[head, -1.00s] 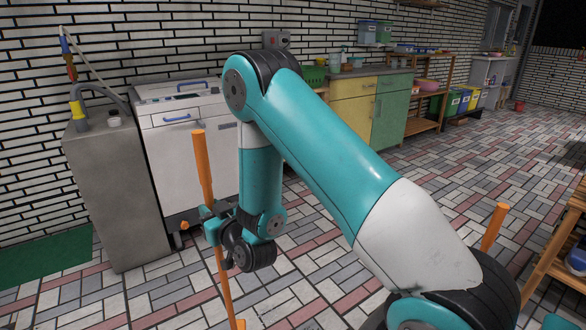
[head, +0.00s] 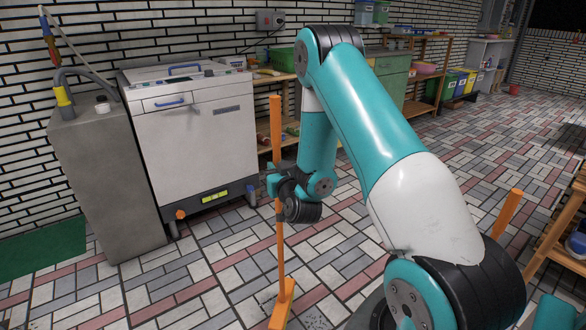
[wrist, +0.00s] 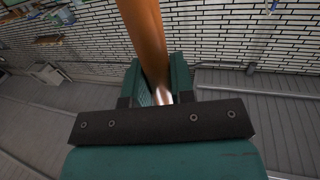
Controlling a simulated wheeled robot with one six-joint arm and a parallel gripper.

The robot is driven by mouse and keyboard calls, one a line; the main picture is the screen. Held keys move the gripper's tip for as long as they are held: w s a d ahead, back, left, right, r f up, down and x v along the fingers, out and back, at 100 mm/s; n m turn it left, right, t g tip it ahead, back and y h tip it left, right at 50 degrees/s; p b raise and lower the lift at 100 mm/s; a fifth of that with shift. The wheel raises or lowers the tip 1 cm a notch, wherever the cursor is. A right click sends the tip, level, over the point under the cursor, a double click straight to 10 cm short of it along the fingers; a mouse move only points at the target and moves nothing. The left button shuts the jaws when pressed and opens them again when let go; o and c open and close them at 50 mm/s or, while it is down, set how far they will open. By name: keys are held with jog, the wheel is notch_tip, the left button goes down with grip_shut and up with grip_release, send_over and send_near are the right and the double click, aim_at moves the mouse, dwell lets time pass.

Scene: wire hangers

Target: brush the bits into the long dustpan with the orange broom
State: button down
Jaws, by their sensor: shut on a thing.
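The orange broom (head: 282,240) stands nearly upright, with its orange head (head: 283,301) low at the floor near the bottom edge of the head view. My gripper (head: 276,186) is shut around its handle about midway up. In the wrist view, my gripper (wrist: 158,85) has the orange handle (wrist: 140,35) between its fingers. Small dark specks, perhaps bits, lie on the tiles beside the broom head; they are too small to be sure. A second orange handle (head: 507,213) rises at the right, its lower end hidden behind my arm. I cannot tell whether it belongs to the long dustpan.
A white machine (head: 195,145) on casters and a grey block (head: 108,185) stand along the left wall. A wooden rack (head: 560,240) is at the right edge. A green mat (head: 42,250) lies at far left. The tiled floor between is mostly open.

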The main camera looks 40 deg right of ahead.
jog(key=shift+m+g+h, duration=0.3)
jog(key=shift+m+h, duration=0.2)
jog(key=shift+h, duration=0.2)
jog(key=shift+s+d, duration=0.25)
jog(key=shift+d, duration=0.45)
jog(key=shift+s+d, duration=0.3)
jog(key=shift+d, duration=0.45)
jog(key=shift+s+d, duration=0.25)
jog(key=shift+d, duration=0.45)
